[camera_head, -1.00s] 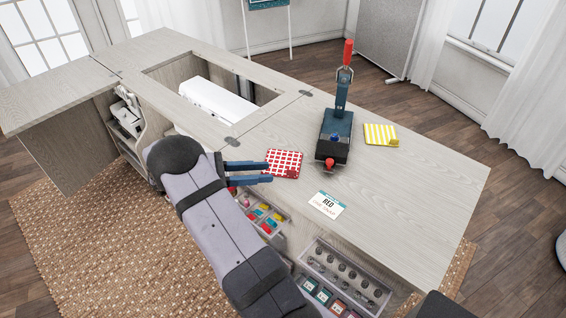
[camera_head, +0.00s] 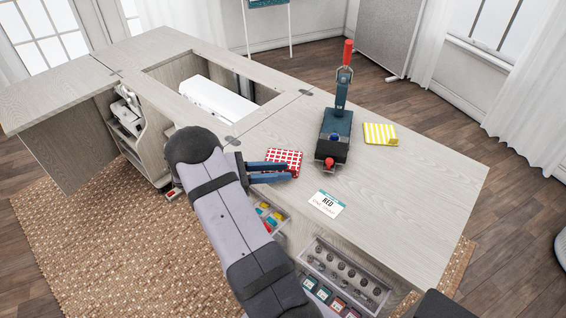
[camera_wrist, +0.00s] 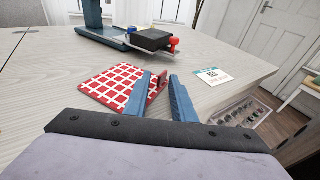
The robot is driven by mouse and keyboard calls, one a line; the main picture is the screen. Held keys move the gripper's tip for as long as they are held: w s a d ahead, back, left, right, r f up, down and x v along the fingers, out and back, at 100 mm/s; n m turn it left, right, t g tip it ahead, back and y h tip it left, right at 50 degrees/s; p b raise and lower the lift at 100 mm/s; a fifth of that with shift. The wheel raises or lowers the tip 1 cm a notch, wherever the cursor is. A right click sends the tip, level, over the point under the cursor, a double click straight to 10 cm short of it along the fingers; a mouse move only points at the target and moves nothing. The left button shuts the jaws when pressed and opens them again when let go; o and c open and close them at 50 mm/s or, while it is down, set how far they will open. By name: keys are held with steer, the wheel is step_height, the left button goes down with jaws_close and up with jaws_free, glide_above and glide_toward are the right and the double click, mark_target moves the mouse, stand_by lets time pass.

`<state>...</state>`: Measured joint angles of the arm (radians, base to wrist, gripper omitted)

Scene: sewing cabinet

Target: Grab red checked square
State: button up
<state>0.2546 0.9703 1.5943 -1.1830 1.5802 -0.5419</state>
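The red checked square (camera_head: 288,156) is a flat red and white cloth piece lying on the cabinet's wooden top. It also shows in the wrist view (camera_wrist: 112,83), left of and partly behind the near-left finger. My gripper (camera_head: 294,171) is open, with its two blue fingers apart and low at the square's near side. In the wrist view, a red edge of the square shows in the gap between the fingers of my gripper (camera_wrist: 162,78). Whether the fingers touch the square cannot be told.
A dark press (camera_head: 336,125) with a red handle stands behind the square. A yellow striped square (camera_head: 380,134) lies to its right. A white RED card (camera_head: 326,204) lies in front. Open drawers of small parts (camera_head: 345,275) jut out below. The top's right end is clear.

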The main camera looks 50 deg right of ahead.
jaws_close()
steer(key=shift+r, duration=0.1)
step_height(320, 180, up, 10)
stand_by(0.6)
